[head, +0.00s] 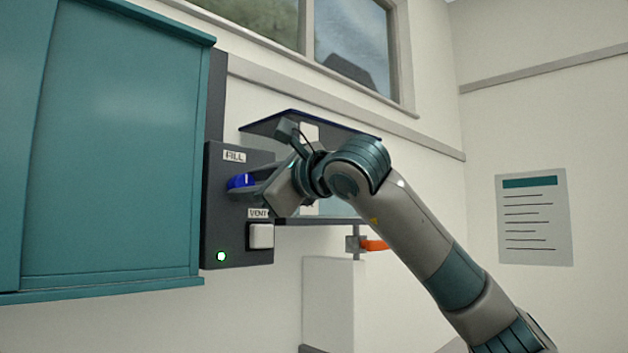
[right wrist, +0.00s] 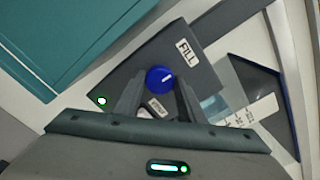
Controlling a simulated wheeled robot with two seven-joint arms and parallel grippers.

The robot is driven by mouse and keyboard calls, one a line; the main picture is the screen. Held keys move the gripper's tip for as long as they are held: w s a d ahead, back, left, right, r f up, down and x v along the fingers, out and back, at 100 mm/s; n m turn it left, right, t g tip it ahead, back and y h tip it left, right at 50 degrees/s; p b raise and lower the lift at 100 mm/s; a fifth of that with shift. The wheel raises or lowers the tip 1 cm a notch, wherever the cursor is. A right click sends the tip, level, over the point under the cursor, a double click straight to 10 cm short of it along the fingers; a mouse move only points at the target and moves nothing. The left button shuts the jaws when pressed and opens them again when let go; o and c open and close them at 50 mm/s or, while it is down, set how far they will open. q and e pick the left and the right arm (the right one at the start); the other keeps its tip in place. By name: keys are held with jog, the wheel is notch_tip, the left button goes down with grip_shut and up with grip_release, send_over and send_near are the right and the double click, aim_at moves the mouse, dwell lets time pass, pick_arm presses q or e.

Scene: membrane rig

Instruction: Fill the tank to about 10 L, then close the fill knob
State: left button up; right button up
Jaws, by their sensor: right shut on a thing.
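The blue fill knob (head: 240,181) sits on a dark grey panel (head: 238,245) under a FILL label (head: 235,156). My right gripper (head: 252,186) reaches it from the right and is shut on it. In the right wrist view the knob (right wrist: 160,77) shows between the fingertips, its white mark pointing to the upper right, towards the FILL label. The clear tank with a dark blue rim (head: 345,128) is behind my gripper and mostly hidden. Part of it shows in the right wrist view (right wrist: 268,90) with a white scale strip; I cannot read the water level. My left gripper is out of view.
Below the knob are a VENT label (head: 258,213) and a white switch (head: 261,236). A green lamp (head: 221,257) is lit. A teal cabinet (head: 110,160) stands close on the left. An orange-handled valve (head: 374,245) is under the tank. A notice (head: 534,217) hangs on the right wall.

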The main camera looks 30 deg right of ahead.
jog(key=shift+f, duration=0.1)
jog(key=o, duration=1)
jog(key=shift+o, duration=0.2)
